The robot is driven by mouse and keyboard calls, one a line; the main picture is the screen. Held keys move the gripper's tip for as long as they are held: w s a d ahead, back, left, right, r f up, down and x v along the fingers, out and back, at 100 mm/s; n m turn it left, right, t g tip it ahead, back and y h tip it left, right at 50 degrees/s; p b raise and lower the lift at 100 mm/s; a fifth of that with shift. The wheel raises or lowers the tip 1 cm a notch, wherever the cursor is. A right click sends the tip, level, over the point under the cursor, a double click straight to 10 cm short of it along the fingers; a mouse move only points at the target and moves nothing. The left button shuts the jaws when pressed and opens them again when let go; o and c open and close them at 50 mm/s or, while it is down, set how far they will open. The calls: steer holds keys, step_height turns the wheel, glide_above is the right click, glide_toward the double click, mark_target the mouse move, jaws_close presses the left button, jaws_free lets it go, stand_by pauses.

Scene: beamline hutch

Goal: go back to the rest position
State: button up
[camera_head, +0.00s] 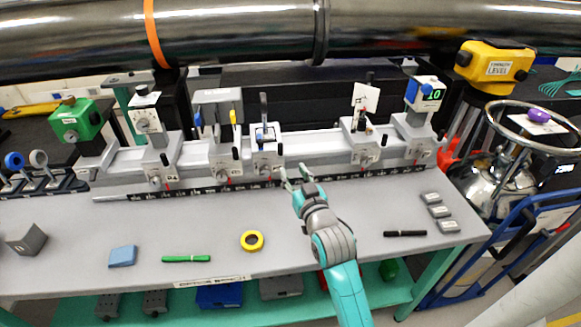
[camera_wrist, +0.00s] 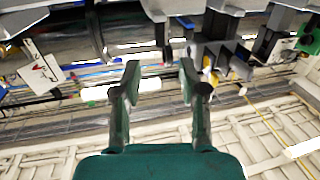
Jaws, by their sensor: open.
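My gripper (camera_head: 296,176) is open and reaches over the back of the grey bench (camera_head: 330,258), in front of the optical rail (camera_head: 310,154). Nothing shows between its fingers. In the wrist view my gripper (camera_wrist: 158,82) has its two green fingers spread apart, with rail-mounted parts beyond them. In the head view, a mount with a blue part (camera_head: 267,160) stands on the rail just left of my gripper. A mount with a white card (camera_head: 364,100) stands on the rail to the right.
On the bench lie a blue block (camera_head: 122,256), a green pen (camera_head: 186,259), a yellow tape roll (camera_head: 252,241), a black pen (camera_head: 405,234) and small grey blocks (camera_head: 439,211). A large pipe (camera_head: 240,32) runs overhead. A handwheel (camera_head: 535,125) stands right of the bench.

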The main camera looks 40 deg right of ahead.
steer(key=shift+s+a+f, duration=0.1)
steer(key=shift+s, duration=0.05)
stand_by(0.5)
steer(key=s+a+f+n+y, duration=0.2)
steer(key=s+a+f+y, duration=0.1)
steer(key=s+a+f, duration=1.05)
steer(key=s+a+r+n+g+y, duration=0.1)
steer(key=s+a, duration=0.3)
steer(key=s, duration=0.8)
steer(key=s+a+n+y, duration=0.1)
steer(key=s+a+y, duration=0.2)
steer(key=s, duration=1)
steer(key=shift+s+a+r+n+g, duration=0.2)
steer(key=shift+a+r+n+g, duration=0.15)
steer(key=shift+a, duration=0.3)
